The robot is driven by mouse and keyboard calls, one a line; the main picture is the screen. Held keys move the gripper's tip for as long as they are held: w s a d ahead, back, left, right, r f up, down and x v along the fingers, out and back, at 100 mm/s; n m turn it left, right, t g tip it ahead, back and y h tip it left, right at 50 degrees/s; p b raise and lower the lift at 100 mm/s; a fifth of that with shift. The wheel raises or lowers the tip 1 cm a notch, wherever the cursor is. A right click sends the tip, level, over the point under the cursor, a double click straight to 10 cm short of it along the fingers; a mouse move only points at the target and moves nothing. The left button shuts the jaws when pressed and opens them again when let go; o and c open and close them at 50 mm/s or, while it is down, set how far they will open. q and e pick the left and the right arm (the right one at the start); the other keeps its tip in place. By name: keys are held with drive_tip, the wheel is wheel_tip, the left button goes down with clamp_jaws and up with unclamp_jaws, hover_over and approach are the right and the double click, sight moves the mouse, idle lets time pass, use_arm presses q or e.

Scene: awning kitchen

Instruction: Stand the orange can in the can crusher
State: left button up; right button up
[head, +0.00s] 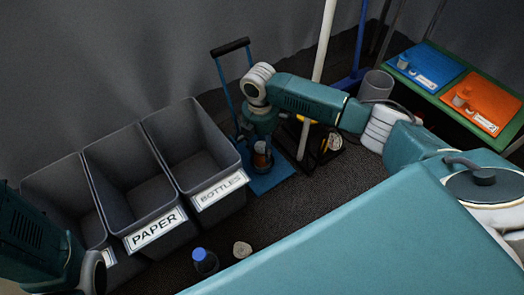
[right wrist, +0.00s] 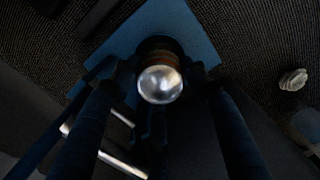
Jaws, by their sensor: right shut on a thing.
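The orange can (head: 262,159) is upright at the blue can crusher (head: 274,181), a floor stand with a blue base plate and a black-gripped lever. My right gripper (head: 261,146) points down and is shut around the can from above. In the right wrist view the can's silver top (right wrist: 160,84) shows between the two fingers (right wrist: 158,78), over the crusher's blue plate (right wrist: 190,35). A dark round part surrounds the can's lower end. I cannot tell whether the can's bottom touches it. My left arm shows at the lower left; its gripper is out of view.
Grey bins labelled PAPER (head: 155,229) and BOTTLES (head: 219,188) stand left of the crusher. A blue-capped bottle (head: 204,260) and a crumpled pale ball (head: 242,249) are on the floor. A grey cylinder bin (head: 376,85) and a green table (head: 458,110) stand at right.

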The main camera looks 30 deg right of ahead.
drive_tip(key=shift+c, duration=0.8)
drive_tip(key=shift+p, duration=0.3)
drive_tip(key=o, duration=1)
